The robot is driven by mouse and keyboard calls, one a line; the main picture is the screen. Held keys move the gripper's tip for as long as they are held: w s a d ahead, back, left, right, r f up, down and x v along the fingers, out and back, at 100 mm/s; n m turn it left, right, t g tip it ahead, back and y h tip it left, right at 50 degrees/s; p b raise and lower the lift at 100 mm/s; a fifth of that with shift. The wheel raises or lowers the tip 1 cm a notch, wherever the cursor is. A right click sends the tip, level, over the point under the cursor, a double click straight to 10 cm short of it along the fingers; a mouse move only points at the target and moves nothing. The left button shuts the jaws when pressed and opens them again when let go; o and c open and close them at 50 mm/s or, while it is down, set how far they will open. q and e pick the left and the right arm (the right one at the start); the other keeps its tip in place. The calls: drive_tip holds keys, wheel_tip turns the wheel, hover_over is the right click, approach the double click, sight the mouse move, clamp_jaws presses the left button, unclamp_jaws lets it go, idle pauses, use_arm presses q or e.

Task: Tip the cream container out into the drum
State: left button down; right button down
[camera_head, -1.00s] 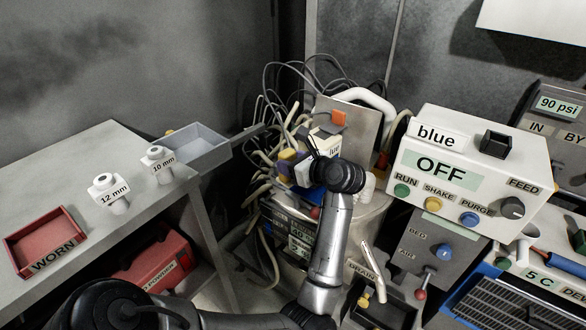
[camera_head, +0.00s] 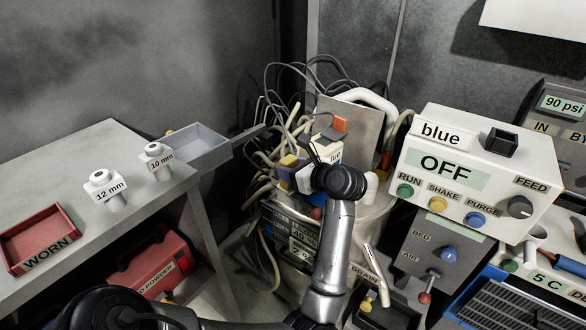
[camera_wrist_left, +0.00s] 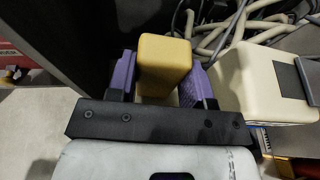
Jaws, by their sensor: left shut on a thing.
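My left gripper (camera_head: 290,172) is at the drum's upper left side, partly hidden by its own wrist. In the left wrist view its purple fingers (camera_wrist_left: 160,80) are shut on a yellow block (camera_wrist_left: 165,65). The cream container (camera_head: 326,150), boxy and with dark lettering, is just beside the gripper. In the wrist view a cream box (camera_wrist_left: 262,82) with a grey band is right of the fingers; whether the yellow block is part of it I cannot tell. The metal drum (camera_head: 372,222) stands below and behind the wrist, its opening mostly hidden. My right gripper is not in view.
Hoses and cables crowd the drum's left side. A metal plate (camera_head: 352,122) stands up at its back. The white control box (camera_head: 480,170), reading OFF, is close on the right. A grey bench (camera_head: 90,160) with a red WORN tray (camera_head: 68,232) is at left.

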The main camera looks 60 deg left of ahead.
use_arm(q)
drive_tip(key=shift+f+b, duration=1.1)
drive_tip(key=shift+f, duration=0.35)
drive_tip(key=shift+r+p, duration=0.45)
drive_tip(key=shift+s+a+r+m+g+y+p, duration=0.1)
drive_tip(key=shift+s+r+m+g+y+p, duration=0.1)
drive_tip(key=shift+r+m+g+y+p, duration=0.5)
drive_tip(key=shift+s+a+r+m+g+y+p, duration=0.15)
drive_tip(key=shift+r+m+g+y+p, duration=0.15)
drive_tip(key=shift+r+m+y+p, duration=0.65)
drive_tip(key=w+d+r+m+t+y+p, duration=0.1)
drive_tip(key=w+r+m+t+y+p, duration=0.2)
drive_tip(key=m, duration=0.5)
drive_tip(key=w+d+r+m+t+y+p, duration=0.2)
drive_tip(key=m+t+y+p, duration=0.4)
drive_tip(key=m, duration=0.3)
drive_tip(key=shift+w+r+y, duration=0.45)
drive_tip(key=shift+w+r, duration=0.1)
drive_tip(key=shift+r, duration=0.2)
drive_tip(key=shift+w+m+t, duration=0.1)
drive_tip(key=shift+m+t, duration=0.2)
drive_tip(key=shift+m, duration=0.15)
